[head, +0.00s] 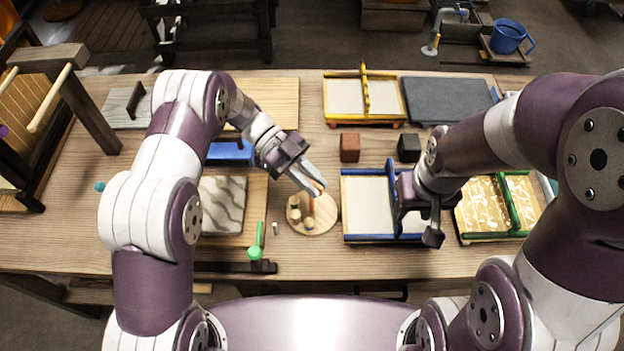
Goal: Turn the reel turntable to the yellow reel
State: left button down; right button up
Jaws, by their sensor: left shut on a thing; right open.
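The reel turntable (318,222) is a round light-wood disc on the table, left of the blue-edged frame. Two tan, reel-like pieces (294,212) stand on its left part; I cannot tell whether either is the yellow reel. My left gripper (314,189) reaches in from the upper left over the disc's far edge. It is shut on a small orange-red piece (319,185), mostly hidden by the fingers. I cannot tell how this piece meets the disc. My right gripper (418,229) is open above the blue-edged frame (366,203), pointing down.
A green-knobbed lever (255,252) and a small peg (275,229) are left of the turntable. A brown block (350,148) and a black block (409,148) sit behind the frame. A yellow frame (345,97) and a gray slab (448,99) lie at the back.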

pick_arm(q)
jog(key=c, duration=1.2)
grip_release()
jog(key=shift+o, duration=0.2)
jog(key=shift+w+a, duration=0.1)
jog(key=b+v, duration=0.2)
jog(key=v, duration=1)
jog(key=shift+a, duration=0.2)
jog(key=shift+w+r, duration=0.1)
jog(key=shift+w, duration=0.05)
